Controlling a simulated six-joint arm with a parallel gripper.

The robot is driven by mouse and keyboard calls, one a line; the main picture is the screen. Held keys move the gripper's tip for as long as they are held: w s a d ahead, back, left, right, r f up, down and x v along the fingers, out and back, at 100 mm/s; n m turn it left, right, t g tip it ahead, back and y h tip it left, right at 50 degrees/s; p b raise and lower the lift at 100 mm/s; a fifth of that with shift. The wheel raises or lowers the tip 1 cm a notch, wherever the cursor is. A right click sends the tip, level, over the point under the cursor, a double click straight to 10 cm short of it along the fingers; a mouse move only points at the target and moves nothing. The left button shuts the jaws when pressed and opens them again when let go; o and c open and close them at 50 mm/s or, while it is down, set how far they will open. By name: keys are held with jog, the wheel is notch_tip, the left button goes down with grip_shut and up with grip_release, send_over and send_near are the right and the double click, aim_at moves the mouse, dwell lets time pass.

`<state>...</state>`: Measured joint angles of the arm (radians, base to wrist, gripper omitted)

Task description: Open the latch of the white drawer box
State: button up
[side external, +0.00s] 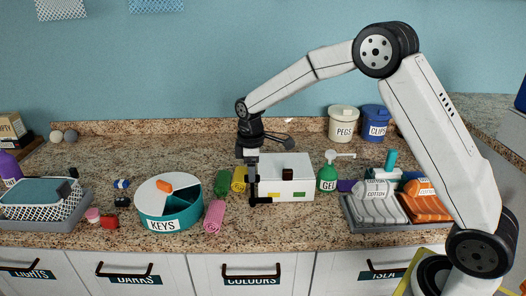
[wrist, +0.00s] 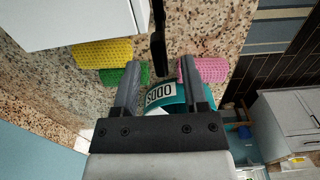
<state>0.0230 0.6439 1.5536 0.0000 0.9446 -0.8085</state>
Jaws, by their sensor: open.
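The white drawer box (side external: 292,188) stands on the counter in the middle, with a dark brown block on it and small yellow and green patches on its front. It also shows at the upper left of the wrist view (wrist: 75,18). A black bar (wrist: 158,42) runs beside the box and reaches between my fingertips; it looks like the latch lever, but its joint to the box is out of view. My gripper (side external: 252,194) points down at the box's left front corner. In the wrist view my gripper (wrist: 160,66) is open, its fingers apart on either side of the bar.
Left of the box lie yellow (side external: 239,179), green (side external: 222,183) and pink (side external: 214,216) rolled cloths and a teal round tin (side external: 155,207). A green GEL bottle (side external: 328,180) stands close on the right. A grey tray (side external: 352,222) of folded cloths is farther right.

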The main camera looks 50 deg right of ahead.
jog(key=shift+f, duration=0.85)
grip_shut()
